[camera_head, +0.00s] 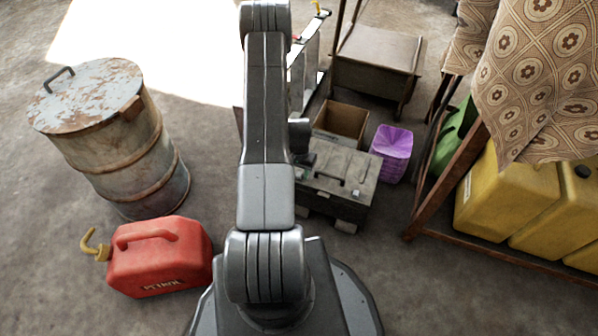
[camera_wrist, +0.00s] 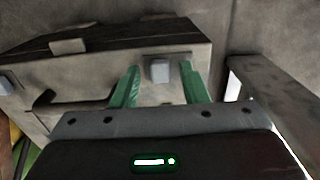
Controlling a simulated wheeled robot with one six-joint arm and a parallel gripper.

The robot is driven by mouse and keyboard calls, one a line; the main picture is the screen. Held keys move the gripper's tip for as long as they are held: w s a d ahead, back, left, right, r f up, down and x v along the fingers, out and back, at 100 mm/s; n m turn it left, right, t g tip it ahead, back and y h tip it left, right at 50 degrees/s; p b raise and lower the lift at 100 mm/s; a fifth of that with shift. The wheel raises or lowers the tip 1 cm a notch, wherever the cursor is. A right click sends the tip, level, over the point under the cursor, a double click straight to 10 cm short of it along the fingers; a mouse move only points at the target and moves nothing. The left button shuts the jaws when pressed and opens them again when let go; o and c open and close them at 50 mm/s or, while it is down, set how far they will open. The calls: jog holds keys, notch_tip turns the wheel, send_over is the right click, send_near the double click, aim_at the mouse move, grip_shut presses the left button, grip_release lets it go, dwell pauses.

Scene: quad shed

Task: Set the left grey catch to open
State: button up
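A grey-green case (camera_head: 338,172) sits on low blocks in the head view, just right of my arm. It fills the upper left of the wrist view (camera_wrist: 110,62). One grey catch (camera_wrist: 160,70) on its face lies between my gripper's green fingers. Another grey catch (camera_wrist: 6,85) shows at the left edge, beyond a dark handle (camera_wrist: 45,99). I cannot tell for sure which is the left one. My gripper (camera_wrist: 160,82) is open, with gaps on both sides of the catch. Contact is not visible. My arm hides the gripper in the head view.
A rusty drum (camera_head: 105,130) and red petrol can (camera_head: 160,258) stand left. An open cardboard box (camera_head: 342,122), purple container (camera_head: 391,152) and wooden cabinet (camera_head: 375,58) are beyond the case. A rack with yellow containers (camera_head: 505,195) stands right. A grey beam (camera_wrist: 275,105) is near the gripper.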

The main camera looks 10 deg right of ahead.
grip_shut()
jog(key=shift+w+a+b, duration=0.4)
jog(key=shift+w+a, duration=0.25)
jog(key=shift+a, duration=0.25)
grip_release()
jog(key=shift+r, duration=0.15)
notch_tip(320, 180, up, 14)
jog(key=p, duration=0.3)
jog(key=shift+f+p, duration=0.2)
jog(key=shift+p, duration=0.2)
jog(key=shift+f, duration=0.15)
